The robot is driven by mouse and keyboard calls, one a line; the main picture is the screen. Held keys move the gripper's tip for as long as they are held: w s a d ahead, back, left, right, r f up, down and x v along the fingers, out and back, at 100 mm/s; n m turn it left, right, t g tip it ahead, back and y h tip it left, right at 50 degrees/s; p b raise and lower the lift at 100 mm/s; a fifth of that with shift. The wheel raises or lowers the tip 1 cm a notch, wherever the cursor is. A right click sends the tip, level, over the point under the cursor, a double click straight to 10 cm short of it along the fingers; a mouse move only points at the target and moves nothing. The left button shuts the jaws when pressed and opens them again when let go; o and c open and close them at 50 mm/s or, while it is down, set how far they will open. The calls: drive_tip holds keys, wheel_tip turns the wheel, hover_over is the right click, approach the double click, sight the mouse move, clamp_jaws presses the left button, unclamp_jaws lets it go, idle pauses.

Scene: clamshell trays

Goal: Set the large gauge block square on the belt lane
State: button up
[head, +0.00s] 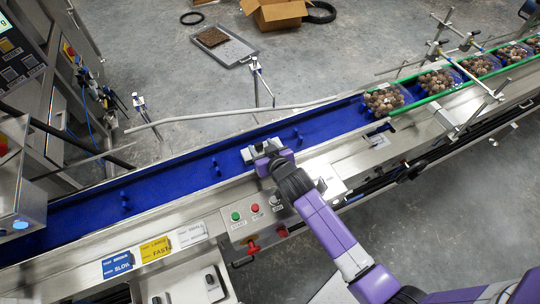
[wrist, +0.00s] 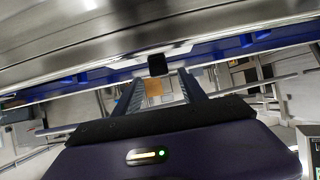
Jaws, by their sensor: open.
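Pale metallic shapes show at the gripper in the head view, and I cannot tell fingers from block there. I cannot surely pick out the large gauge block.
Filled clamshell trays (head: 383,99) line the belt at the upper right. A control panel with buttons (head: 255,208) and blue, yellow and white cards (head: 155,248) sit on the near side. The belt left of my gripper looks largely clear.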

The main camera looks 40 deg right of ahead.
drive_tip(key=v, duration=0.8)
drive_tip(key=shift+s+r, duration=0.15)
drive_tip(key=shift+s, duration=0.15)
drive_tip(key=shift+n+t+y, duration=0.3)
drive_tip(key=shift+n+y, duration=0.2)
drive_tip(key=s+a, duration=0.1)
drive_tip(key=s, duration=0.1)
drive_tip(key=s+a, duration=0.1)
drive_tip(key=s, duration=0.1)
drive_tip(key=s+a, duration=0.1)
drive_tip(key=s, duration=0.1)
drive_tip(key=shift+s+a, duration=0.2)
drive_tip(key=shift+s, duration=0.2)
drive_tip(key=s+a+r+n+t+y, duration=0.1)
drive_tip(key=s+a+r, duration=0.2)
drive_tip(key=s+r, duration=0.4)
drive_tip(key=s+a+r+n+t+y, duration=0.1)
drive_tip(key=s+a+r, duration=0.3)
drive_tip(key=s, duration=1)
wheel_tip(320, 180, up, 4)
drive_tip(key=shift+s+a+f+n+t+y, duration=0.2)
drive_tip(key=shift+s+a+n+t+y, duration=0.1)
drive_tip(key=shift+y, duration=0.1)
drive_tip(key=o, duration=0.5)
drive_tip(key=shift+s+r, duration=0.2)
drive_tip(key=shift+r, duration=0.25)
drive_tip(key=shift+a, duration=0.1)
